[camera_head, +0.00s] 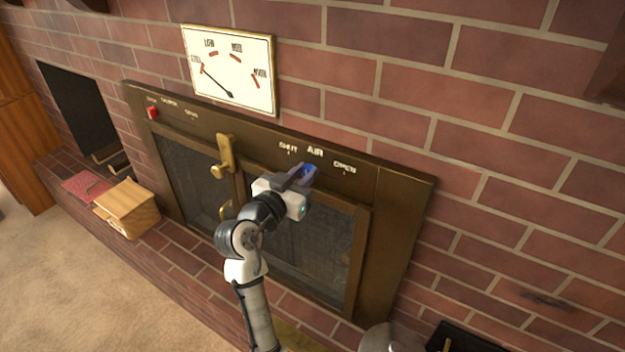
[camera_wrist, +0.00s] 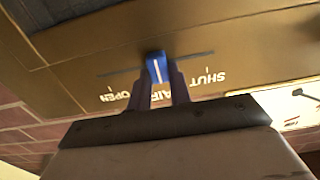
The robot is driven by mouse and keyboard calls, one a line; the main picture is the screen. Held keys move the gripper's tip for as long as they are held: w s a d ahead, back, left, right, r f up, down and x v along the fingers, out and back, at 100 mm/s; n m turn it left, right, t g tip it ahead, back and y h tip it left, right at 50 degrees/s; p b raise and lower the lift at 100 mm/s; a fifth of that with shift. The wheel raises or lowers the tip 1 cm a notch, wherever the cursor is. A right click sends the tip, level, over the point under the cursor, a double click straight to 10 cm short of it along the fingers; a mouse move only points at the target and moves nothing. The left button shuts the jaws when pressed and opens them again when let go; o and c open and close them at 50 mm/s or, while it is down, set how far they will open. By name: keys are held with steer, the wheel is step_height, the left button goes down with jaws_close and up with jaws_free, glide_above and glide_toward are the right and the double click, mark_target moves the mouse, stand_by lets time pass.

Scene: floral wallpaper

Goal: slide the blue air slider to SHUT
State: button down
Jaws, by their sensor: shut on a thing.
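The blue air slider (camera_wrist: 157,67) sits in a dark slot (camera_wrist: 195,55) on the brass-coloured stove front, roughly midway along it. In the wrist view, which is upside down, SHUT is printed to its right and OPEN to its left. My gripper (camera_wrist: 160,80) is shut on the slider, one finger on each side. In the head view the gripper (camera_head: 303,176) covers most of the slider (camera_head: 309,171), leaving a bit of blue showing. There, SHUT (camera_head: 288,147) is up and left of the gripper and OPEN (camera_head: 345,167) is to the right.
A brass door latch (camera_head: 223,155) stands out left of my gripper. A red knob (camera_head: 152,112) is at the panel's far left. A dial (camera_head: 230,70) hangs above. A wooden box (camera_head: 127,207) and red book (camera_head: 87,186) lie on the hearth at left.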

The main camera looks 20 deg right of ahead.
steer(key=w+a, duration=0.1)
steer(key=w, duration=0.1)
steer(key=w+a+b, duration=0.1)
steer(key=w+a, duration=0.1)
steer(key=shift+w+a, duration=0.2)
steer(key=shift+a, duration=0.05)
steer(key=shift+w+a+r, duration=0.1)
steer(key=shift+w+a, duration=0.2)
steer(key=shift+w, duration=0.05)
steer(key=c, duration=1.3)
jaws_free()
steer(key=shift+w, duration=0.1)
steer(key=b, duration=0.4)
glide_toward(287, 157)
steer(key=shift+v, duration=3.65)
